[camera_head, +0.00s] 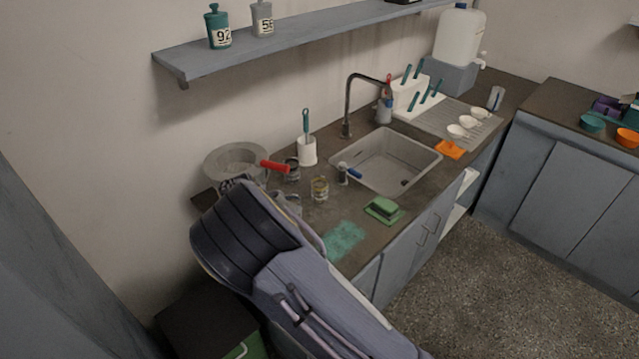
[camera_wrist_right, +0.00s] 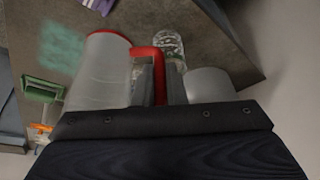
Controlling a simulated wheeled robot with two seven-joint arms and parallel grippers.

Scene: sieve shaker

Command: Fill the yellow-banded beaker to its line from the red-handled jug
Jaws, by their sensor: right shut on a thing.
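In the right wrist view, my right gripper (camera_wrist_right: 160,85) is shut on the red handle of a translucent jug (camera_wrist_right: 97,75) with a red rim. The jug is to the left of the fingers; its contents and tilt cannot be told. In the head view, my right forearm hides the gripper and most or all of the jug. A small beaker with a yellowish band (camera_head: 320,189) stands on the counter, just right of my right arm; its fill level is too small to read. My left gripper is not in view.
A clear glass vessel (camera_wrist_right: 170,45) and a pale cylinder (camera_wrist_right: 210,84) are close to the fingers. A dark pot (camera_head: 292,170) by a red bar, a white brush holder (camera_head: 307,152), a green sponge (camera_head: 383,208) and the sink (camera_head: 385,160) are around the beaker.

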